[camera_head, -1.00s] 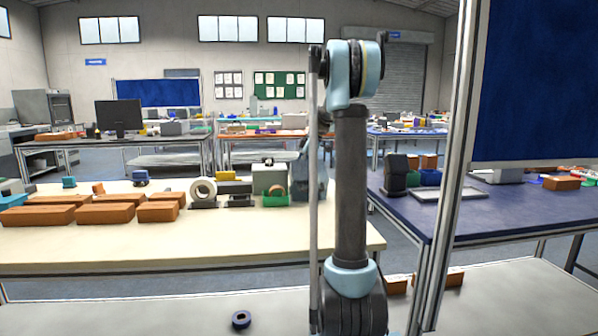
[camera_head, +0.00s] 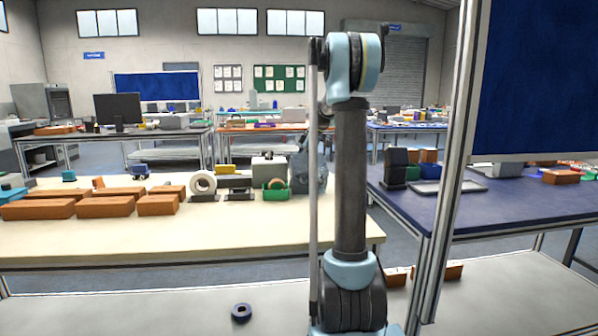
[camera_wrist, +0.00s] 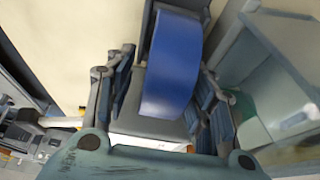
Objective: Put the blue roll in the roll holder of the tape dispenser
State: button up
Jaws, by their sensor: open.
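In the wrist view, a blue curved band, which looks like the blue roll (camera_wrist: 174,62), stands between the two fingers of my gripper (camera_wrist: 175,35). The fingers are apart, one on each side of it; whether they touch it I cannot tell. In the head view, my gripper is mostly hidden behind my arm, by the right part of the cream table. A dark low tape dispenser (camera_head: 239,194) stands on that table, beside another one holding a white roll (camera_head: 203,185). A dark blue ring (camera_head: 241,313) lies flat on the lower grey surface.
A grey box (camera_head: 268,168) and a green tape dispenser (camera_head: 277,194) stand close to my gripper. Several brown boxes (camera_head: 105,207) line the left of the cream table (camera_head: 180,235), whose front strip is clear. A metal post (camera_head: 450,190) rises to the right.

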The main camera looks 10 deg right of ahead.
jog(key=v, duration=1.1)
jog(key=shift+w+d+r, duration=0.1)
jog(key=shift+d+r, duration=0.15)
jog(key=shift+r, duration=0.1)
